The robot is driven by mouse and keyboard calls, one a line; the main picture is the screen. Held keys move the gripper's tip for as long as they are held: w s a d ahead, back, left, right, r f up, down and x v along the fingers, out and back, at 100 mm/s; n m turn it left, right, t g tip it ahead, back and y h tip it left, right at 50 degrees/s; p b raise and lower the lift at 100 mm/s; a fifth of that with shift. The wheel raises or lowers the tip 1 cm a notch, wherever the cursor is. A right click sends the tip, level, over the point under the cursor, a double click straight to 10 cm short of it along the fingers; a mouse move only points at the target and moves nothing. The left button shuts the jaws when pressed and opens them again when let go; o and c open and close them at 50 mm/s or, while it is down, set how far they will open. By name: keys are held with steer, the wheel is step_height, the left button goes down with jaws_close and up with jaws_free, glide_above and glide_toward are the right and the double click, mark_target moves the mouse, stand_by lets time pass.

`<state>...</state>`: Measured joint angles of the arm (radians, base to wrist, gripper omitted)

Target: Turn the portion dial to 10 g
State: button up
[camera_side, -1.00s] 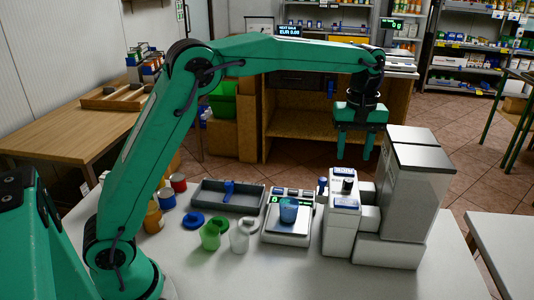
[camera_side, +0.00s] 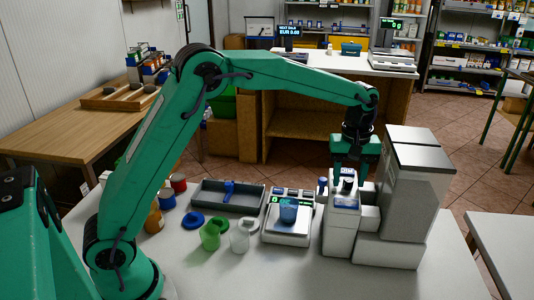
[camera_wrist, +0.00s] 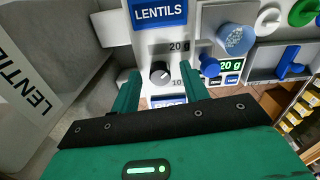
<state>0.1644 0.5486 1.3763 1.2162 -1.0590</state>
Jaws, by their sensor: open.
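The portion dial (camera_wrist: 160,73) is a dark round knob on the white dispenser (camera_side: 340,235), which bears a blue LENTILS label (camera_wrist: 158,12). In the wrist view, marks reading 20 g (camera_wrist: 180,46) and 10 (camera_wrist: 177,83) stand beside the dial. I cannot make out clearly which mark the dial points to. My gripper (camera_wrist: 158,72) is open, with one green finger on each side of the dial in the wrist view. In the side view my gripper (camera_side: 349,174) is directly over the dispenser's top, pointing down. Whether the fingers touch the dial is unclear.
A blue plunger knob (camera_wrist: 209,65) is close beside the right finger. Tall grey bins (camera_side: 410,180) stand right of the dispenser. A grey tray (camera_side: 228,196) lies left.

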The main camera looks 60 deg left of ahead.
jaws_close()
